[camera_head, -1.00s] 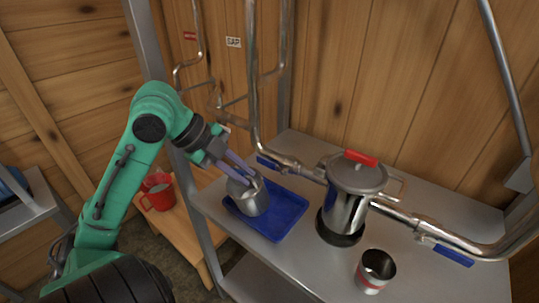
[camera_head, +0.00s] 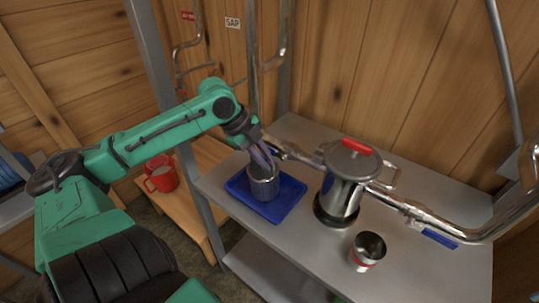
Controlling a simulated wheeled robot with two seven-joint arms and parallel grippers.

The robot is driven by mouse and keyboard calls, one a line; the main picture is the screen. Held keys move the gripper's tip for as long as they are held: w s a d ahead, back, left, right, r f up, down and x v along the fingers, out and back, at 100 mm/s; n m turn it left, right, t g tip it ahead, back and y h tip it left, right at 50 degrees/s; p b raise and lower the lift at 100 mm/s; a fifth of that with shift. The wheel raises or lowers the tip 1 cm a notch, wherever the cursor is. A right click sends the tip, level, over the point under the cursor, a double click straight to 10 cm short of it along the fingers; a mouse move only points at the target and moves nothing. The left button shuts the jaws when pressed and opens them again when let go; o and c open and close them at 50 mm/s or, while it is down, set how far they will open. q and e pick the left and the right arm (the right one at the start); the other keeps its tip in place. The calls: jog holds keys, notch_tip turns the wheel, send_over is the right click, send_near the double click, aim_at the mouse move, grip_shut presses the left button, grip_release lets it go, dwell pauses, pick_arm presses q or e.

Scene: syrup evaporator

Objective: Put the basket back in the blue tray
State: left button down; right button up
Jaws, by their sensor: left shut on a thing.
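The blue tray (camera_head: 288,204) lies on the metal shelf, left of the pot. The basket (camera_head: 264,187), a small grey metal cylinder, is upright over the tray's middle; whether its base touches the tray I cannot tell. My left gripper (camera_head: 266,168) comes down from above and is shut on the basket at its rim. The fingers hide part of the rim. My right gripper does not show.
A metal pot (camera_head: 342,188) with a red-handled lid stands right of the tray, joined to horizontal pipework. A metal cup (camera_head: 368,251) stands near the shelf's (camera_head: 310,248) front. Red mugs (camera_head: 161,180) stand on a wooden bench at left. An upright post rises at the shelf's left.

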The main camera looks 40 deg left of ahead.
pick_arm(q)
jog(key=shift+w+d+r+g+p, duration=0.2)
jog(key=shift+w+g+p, duration=0.1)
jog(key=shift+w+g, duration=0.2)
jog(key=shift+w+a+r+p, duration=0.1)
jog(key=shift+w+a+p, duration=0.2)
jog(key=shift+w+p, duration=0.1)
jog(key=shift+s+d+f, duration=0.1)
jog(key=shift+f, duration=0.5)
jog(key=c, duration=0.9)
grip_release()
jog(key=shift+f, duration=0.1)
jog(key=shift+o, duration=0.2)
